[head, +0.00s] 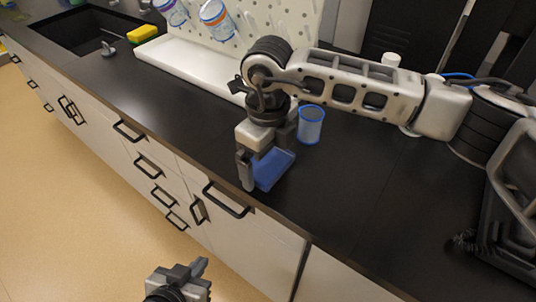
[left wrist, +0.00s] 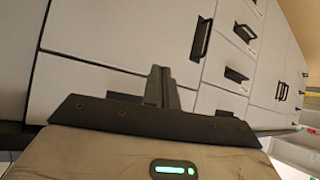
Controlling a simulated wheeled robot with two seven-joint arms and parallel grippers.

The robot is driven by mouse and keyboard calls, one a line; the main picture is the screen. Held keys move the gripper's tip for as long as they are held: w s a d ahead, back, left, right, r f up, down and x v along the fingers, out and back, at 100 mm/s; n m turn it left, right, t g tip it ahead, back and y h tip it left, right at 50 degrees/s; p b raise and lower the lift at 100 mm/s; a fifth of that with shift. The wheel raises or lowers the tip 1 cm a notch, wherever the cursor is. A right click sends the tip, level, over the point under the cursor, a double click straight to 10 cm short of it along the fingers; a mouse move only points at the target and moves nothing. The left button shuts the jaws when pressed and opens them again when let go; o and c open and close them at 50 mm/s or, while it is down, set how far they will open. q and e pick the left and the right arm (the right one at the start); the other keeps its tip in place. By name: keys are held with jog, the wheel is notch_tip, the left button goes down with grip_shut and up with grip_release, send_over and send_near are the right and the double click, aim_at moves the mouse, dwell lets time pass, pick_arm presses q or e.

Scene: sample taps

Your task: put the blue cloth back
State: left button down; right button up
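The blue cloth (head: 274,170) lies on the black counter close to its front edge, below my right gripper. My right gripper (head: 266,160) points down over it. Its two fingers stand well apart, one on the left side of the cloth and one on its far right side; I cannot tell whether they touch it. My left gripper (head: 196,270) is low in front of the drawers, away from the counter. In the left wrist view its fingers (left wrist: 161,84) are together with nothing between them.
A blue-rimmed clear cup (head: 311,124) stands just right of my right gripper. Behind are a white pegboard (head: 285,22) with hanging cups and a white tray (head: 190,65). A yellow sponge (head: 142,34) is by the sink (head: 75,30). The counter's middle left is clear.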

aim_at(268, 161)
pick_arm(q)
jog(key=shift+r, duration=0.2)
pick_arm(e)
jog(key=shift+r, duration=0.1)
jog(key=shift+r+p, duration=0.25)
jog(key=shift+p, duration=0.05)
pick_arm(q)
jog(key=shift+f+b, duration=0.45)
jog(key=shift+b, duration=0.6)
pick_arm(e)
notch_tip(268, 161, up, 12)
jog(key=shift+f, duration=0.15)
